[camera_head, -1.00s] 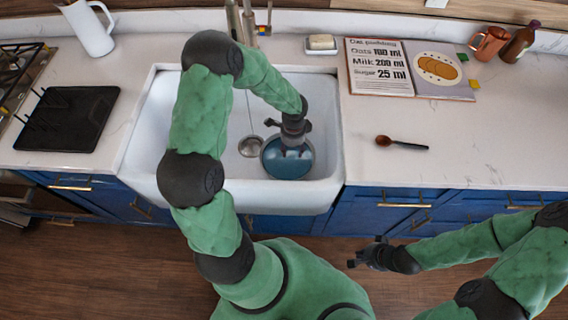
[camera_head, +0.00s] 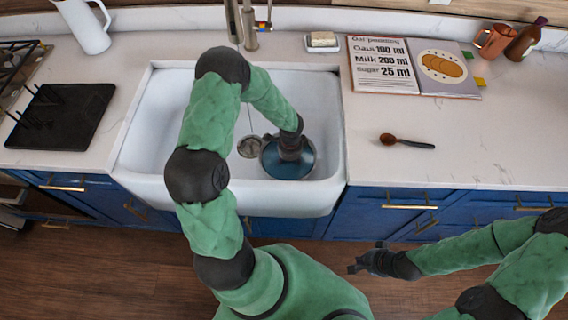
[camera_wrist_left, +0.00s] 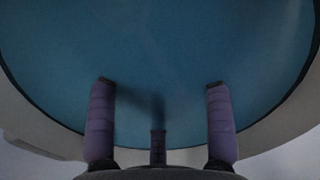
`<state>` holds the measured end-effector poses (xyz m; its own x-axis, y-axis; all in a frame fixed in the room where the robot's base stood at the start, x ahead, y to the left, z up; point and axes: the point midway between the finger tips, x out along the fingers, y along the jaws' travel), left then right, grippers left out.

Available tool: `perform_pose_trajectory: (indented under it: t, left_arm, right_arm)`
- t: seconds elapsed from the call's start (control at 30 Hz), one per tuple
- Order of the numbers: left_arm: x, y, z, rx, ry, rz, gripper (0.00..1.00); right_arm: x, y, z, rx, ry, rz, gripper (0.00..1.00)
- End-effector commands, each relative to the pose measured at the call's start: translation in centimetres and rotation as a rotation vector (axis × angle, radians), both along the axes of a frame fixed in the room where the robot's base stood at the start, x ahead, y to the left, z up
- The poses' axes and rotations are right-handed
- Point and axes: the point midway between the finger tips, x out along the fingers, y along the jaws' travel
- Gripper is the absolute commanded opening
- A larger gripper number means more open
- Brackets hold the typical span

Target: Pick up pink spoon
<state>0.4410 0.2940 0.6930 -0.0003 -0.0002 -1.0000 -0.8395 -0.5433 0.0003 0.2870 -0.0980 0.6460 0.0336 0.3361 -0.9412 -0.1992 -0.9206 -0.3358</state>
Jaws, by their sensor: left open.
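I see no pink spoon in either view. A spoon with a reddish-brown bowl and dark handle (camera_head: 405,142) lies on the counter right of the sink. A round blue dish (camera_head: 300,170) sits in the white sink. My left gripper points down over it, its fingers hidden by the wrist in the head view. In the left wrist view my left gripper (camera_wrist_left: 160,90) has its fingers apart against the blue surface (camera_wrist_left: 160,45), with nothing seen between them. My right gripper (camera_head: 366,257) is spread open and empty over the floor, in front of the cabinets.
The sink's white walls (camera_head: 140,130) surround the left gripper, with a drain (camera_head: 250,146) beside the dish. A faucet (camera_head: 249,30) stands behind. A recipe book (camera_head: 450,88), copper mug (camera_head: 491,42) and brown bottle (camera_head: 526,40) are at the back right. A black rack (camera_head: 62,115) lies left.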

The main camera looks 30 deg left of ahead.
Motion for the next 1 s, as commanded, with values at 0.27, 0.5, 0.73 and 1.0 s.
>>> perform_pose_trajectory:
  t: [0.27,0.5,0.73,1.0]
  left_arm:
    - [0.0,0.0,0.1,0.000,0.000,0.000,0.01]
    - [0.0,0.0,0.1,0.000,0.000,0.000,0.00]
    - [0.1,0.1,1.9,0.002,-0.003,0.001,0.00]
    - [0.1,0.0,7.1,0.001,-0.004,0.001,0.00]
  right_arm:
    - [0.0,0.0,0.1,0.000,0.000,0.000,0.00]
    - [0.0,0.0,0.1,0.000,0.000,0.000,0.00]
    - [0.0,0.0,0.9,0.000,0.000,0.000,0.00]
    - [0.0,0.0,2.9,0.000,0.000,0.000,0.00]
